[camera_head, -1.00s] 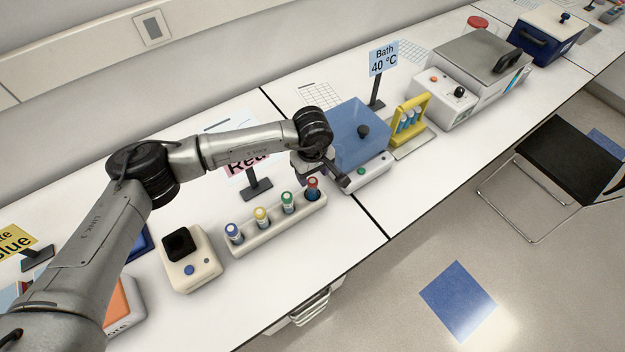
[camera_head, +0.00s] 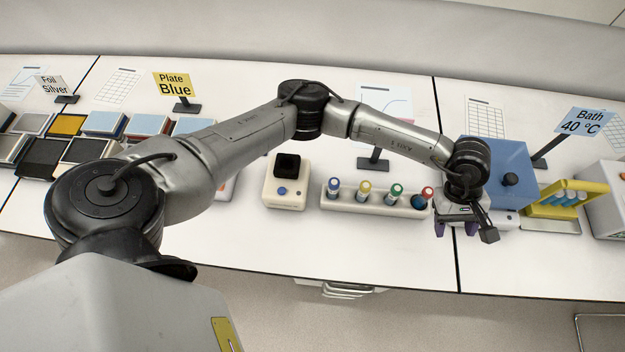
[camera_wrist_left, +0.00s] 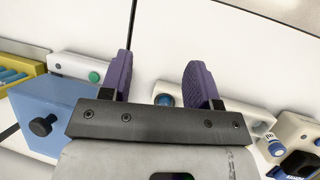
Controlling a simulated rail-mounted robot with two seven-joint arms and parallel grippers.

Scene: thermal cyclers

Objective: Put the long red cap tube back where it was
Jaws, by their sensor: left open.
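The red cap tube (camera_head: 427,193) is at the right end of the white tube rack (camera_head: 375,208), by the rack's rightmost hole. Its cap leans right, and I cannot tell how deep it sits. My left gripper (camera_head: 456,230) is open and empty, just right of the rack's right end, its purple fingers apart. In the left wrist view the open fingers (camera_wrist_left: 158,70) show, with the rack (camera_wrist_left: 235,108) below and right of them and a blue round spot at its near end. The red cap is not visible there. My right gripper is out of view.
Blue, yellow (camera_head: 365,190) and green (camera_head: 395,193) cap tubes stand in the rack. A white device (camera_head: 286,185) stands left of it. A blue-lidded bath (camera_head: 511,165) and a yellow tube holder (camera_head: 566,200) stand right. The bench front (camera_head: 330,258) is clear.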

